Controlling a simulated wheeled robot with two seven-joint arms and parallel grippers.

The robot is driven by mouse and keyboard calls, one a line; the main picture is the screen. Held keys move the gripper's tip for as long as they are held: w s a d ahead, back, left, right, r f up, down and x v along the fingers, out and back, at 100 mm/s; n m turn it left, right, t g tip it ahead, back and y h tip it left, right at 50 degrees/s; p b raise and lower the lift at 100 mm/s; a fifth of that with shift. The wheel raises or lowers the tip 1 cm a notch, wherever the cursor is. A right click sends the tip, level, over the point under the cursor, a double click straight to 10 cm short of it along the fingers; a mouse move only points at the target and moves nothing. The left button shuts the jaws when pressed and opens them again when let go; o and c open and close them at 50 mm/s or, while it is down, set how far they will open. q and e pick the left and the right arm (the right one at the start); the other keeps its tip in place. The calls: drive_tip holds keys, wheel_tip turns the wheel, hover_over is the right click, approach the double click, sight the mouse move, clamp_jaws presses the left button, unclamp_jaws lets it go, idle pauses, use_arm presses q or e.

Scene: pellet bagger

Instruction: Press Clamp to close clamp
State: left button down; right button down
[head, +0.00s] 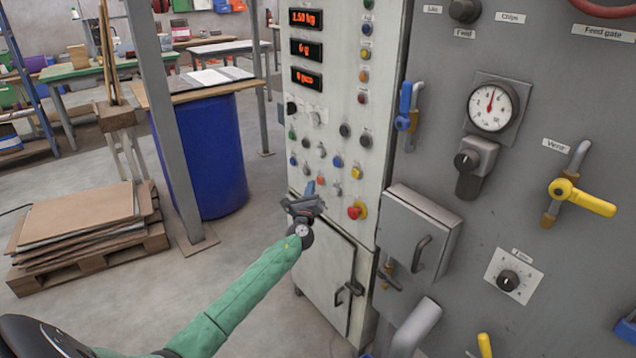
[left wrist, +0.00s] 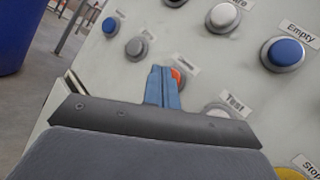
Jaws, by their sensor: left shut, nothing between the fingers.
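My left gripper (head: 310,187) is in front of the lower part of the white control panel (head: 335,75). Its blue fingers are shut with nothing between them and point at the panel. In the left wrist view the shut fingertips (left wrist: 163,75) partly cover an orange-red button (left wrist: 178,77); I cannot tell whether they touch it. Blue, grey and white buttons surround it, including a blue one labelled Empty (left wrist: 286,53) and a pale one labelled Test (left wrist: 217,111). I cannot read a Clamp label in either view. My right gripper is not in view.
A red mushroom button (head: 355,212) sits on the panel right of the gripper. A grey box with a handle (head: 415,240) juts out to the lower right. A blue drum (head: 205,155) and a pallet of cardboard sheets (head: 85,230) stand to the left.

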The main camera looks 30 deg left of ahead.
use_arm(q)
drive_tip(key=s, duration=0.1)
drive_tip(key=s+a, duration=0.1)
drive_tip(key=s, duration=0.1)
drive_tip(key=s+a, duration=0.1)
drive_tip(key=s, duration=0.1)
drive_tip(key=shift+s+a, duration=0.15)
drive_tip(key=shift+s, duration=0.1)
idle(0.8)
